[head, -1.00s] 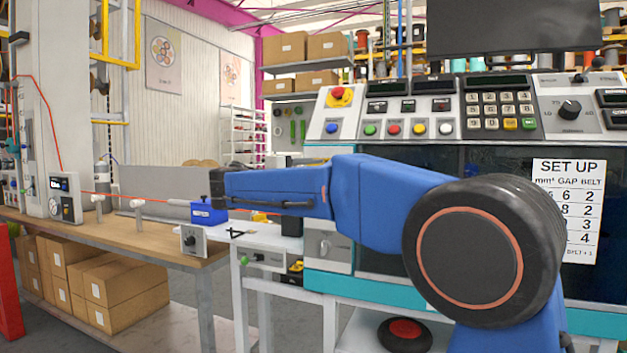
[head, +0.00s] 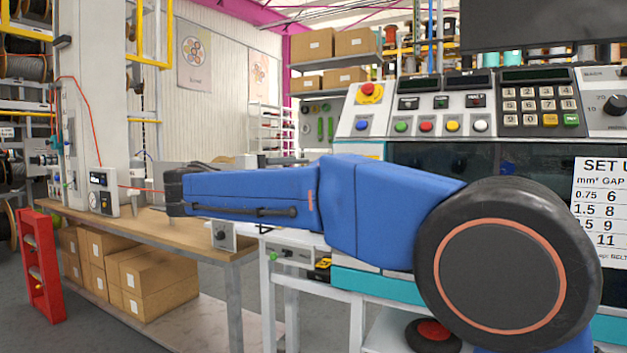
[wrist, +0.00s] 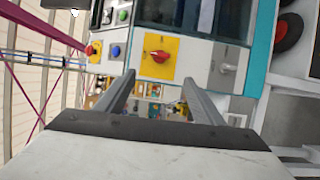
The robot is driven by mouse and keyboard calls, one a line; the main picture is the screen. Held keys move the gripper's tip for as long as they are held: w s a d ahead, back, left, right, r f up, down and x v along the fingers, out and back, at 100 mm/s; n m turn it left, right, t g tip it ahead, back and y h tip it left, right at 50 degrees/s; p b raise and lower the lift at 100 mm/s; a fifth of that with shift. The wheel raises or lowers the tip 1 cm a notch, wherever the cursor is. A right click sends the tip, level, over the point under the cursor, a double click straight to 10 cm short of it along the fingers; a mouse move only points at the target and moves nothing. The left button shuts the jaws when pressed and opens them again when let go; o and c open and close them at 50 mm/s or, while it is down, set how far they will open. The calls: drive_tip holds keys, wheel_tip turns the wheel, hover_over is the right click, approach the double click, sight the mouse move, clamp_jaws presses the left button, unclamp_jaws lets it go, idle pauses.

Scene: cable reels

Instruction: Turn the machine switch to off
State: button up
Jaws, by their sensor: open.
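A red rotary switch (wrist: 158,56) sits on a square yellow plate (wrist: 160,70) on the machine's pale side panel in the wrist view. Its handle lies roughly across the picture. My gripper (wrist: 158,76) is open and empty, with its two grey fingers on either side of the yellow plate's lower part in the picture. The fingers appear apart from the switch, but the exact gap is unclear. In the head view my blue arm crosses in front of the machine (head: 360,122). The red rotary switch and my gripper's fingers are not visible there.
A grey rotary knob (wrist: 228,68) is right of the yellow plate. A red emergency button (wrist: 90,50) and a blue button (wrist: 115,51) are to its left. In the head view a wooden workbench (head: 165,228) stands left, with boxes (head: 150,280) beneath.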

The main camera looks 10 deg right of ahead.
drive_tip(key=shift+v, duration=1)
drive_tip(key=shift+d, duration=0.1)
drive_tip(key=s+d+f+g+y, duration=0.25)
drive_tip(key=s+d+f, duration=0.35)
drive_tip(key=d+f, duration=0.45)
drive_tip(key=s+d+f+g+y, duration=0.2)
drive_tip(key=s+d+f+y, duration=0.35)
drive_tip(key=d, duration=0.75)
drive_tip(key=s+f+m+y, duration=0.6)
drive_tip(key=s+f+y, duration=0.1)
drive_tip(key=s+f, duration=1.6)
drive_tip(key=shift+f, duration=0.5)
drive_tip(key=shift+d, duration=0.1)
